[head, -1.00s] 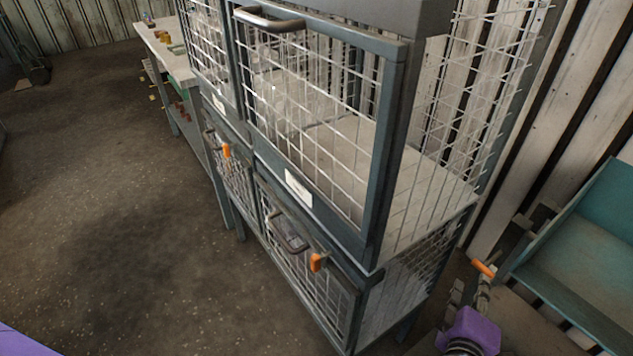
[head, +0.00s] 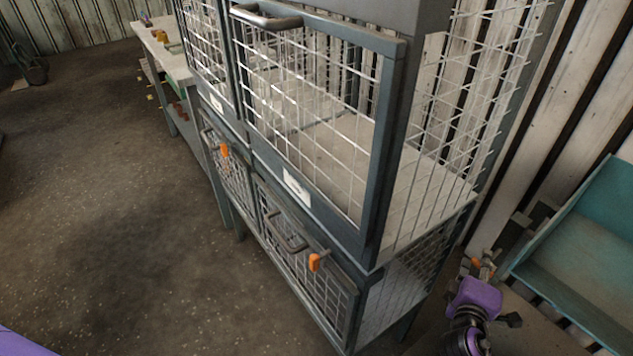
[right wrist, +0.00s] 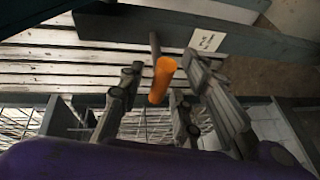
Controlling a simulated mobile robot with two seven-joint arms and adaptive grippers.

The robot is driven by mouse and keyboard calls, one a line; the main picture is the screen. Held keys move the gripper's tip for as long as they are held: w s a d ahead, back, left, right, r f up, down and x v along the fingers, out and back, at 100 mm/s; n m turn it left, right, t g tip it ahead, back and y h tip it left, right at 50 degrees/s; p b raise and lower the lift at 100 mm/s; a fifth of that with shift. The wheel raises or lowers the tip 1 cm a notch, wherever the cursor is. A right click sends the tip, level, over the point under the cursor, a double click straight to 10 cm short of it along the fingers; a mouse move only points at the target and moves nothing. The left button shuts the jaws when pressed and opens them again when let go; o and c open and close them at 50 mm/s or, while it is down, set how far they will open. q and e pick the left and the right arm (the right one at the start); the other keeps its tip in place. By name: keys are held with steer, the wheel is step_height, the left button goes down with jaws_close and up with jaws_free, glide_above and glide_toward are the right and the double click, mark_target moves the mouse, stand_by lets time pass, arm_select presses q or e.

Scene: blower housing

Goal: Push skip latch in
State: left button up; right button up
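The skip (head: 590,235) is a teal, open-topped bin at the right edge in the head view. An orange latch handle (right wrist: 162,80) on a dark rod shows in the right wrist view. A small part of the orange latch (head: 474,263) shows in the head view left of the skip, mostly hidden by my gripper. My right gripper (head: 486,266) comes up from the bottom right at the latch. In the right wrist view its fingers (right wrist: 162,100) are apart, on either side of the orange handle, with gaps visible. My left gripper is out of view.
A grey mesh cage cabinet (head: 385,120) with orange-latched lower doors stands left of my right arm. A workbench (head: 165,50) is at the back left. A corrugated wall (head: 555,110) is behind. Open floor (head: 110,220) lies on the left.

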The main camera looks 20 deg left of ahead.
jaws_close()
steer(key=shift+w+d, duration=0.45)
steer(key=shift+w, duration=0.25)
steer(key=shift+w+d, duration=0.45)
steer(key=shift+w, duration=0.25)
